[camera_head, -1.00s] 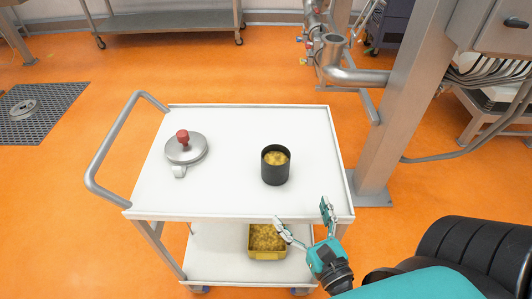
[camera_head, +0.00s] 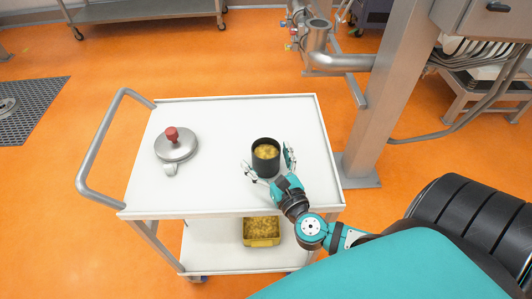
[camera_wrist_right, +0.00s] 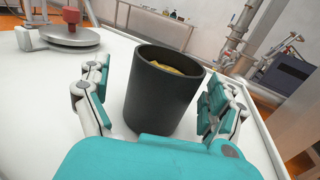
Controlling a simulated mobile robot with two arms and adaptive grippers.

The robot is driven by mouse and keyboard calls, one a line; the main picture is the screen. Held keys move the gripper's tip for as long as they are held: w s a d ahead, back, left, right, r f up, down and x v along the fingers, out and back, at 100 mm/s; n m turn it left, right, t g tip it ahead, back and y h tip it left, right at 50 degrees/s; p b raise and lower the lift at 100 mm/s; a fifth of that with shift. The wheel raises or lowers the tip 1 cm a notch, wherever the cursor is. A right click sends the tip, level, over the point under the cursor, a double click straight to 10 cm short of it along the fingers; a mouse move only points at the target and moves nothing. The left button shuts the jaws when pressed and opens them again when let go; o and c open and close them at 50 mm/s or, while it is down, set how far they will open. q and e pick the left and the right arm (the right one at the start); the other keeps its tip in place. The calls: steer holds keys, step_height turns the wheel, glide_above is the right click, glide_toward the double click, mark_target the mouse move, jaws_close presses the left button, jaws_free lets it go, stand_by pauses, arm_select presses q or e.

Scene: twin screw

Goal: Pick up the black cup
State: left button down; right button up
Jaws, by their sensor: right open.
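The black cup (camera_head: 265,160) stands upright on the white top of the cart, with yellowish contents inside. My right gripper (camera_head: 268,164) is open at the cup's near side, one finger on each side of it. In the right wrist view the cup (camera_wrist_right: 163,95) stands between the two open fingers, with a visible gap at the left finger; the right finger is close to the cup, and I cannot tell if it touches. My left gripper is not in view.
The cart's top (camera_head: 215,190) is mostly clear. A round metal lid with a red knob (camera_head: 176,146) lies to the left of the cup. A yellow container (camera_head: 261,231) sits on the lower shelf. A steel column (camera_head: 390,100) stands to the right of the cart.

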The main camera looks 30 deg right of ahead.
mark_target(261, 144)
steer(key=w, duration=0.1)
steer(key=w+d, duration=0.1)
steer(key=w, duration=0.1)
steer(key=w+p, duration=0.1)
steer(key=shift+w+d+r, duration=0.15)
steer(key=shift+w+r, duration=0.1)
steer(key=shift+r, duration=0.05)
steer(key=shift+w+f, duration=0.1)
steer(key=shift+w, duration=0.2)
steer(key=shift+s, duration=0.1)
steer(key=c, duration=1.5)
steer(key=shift+c, duration=0.5)
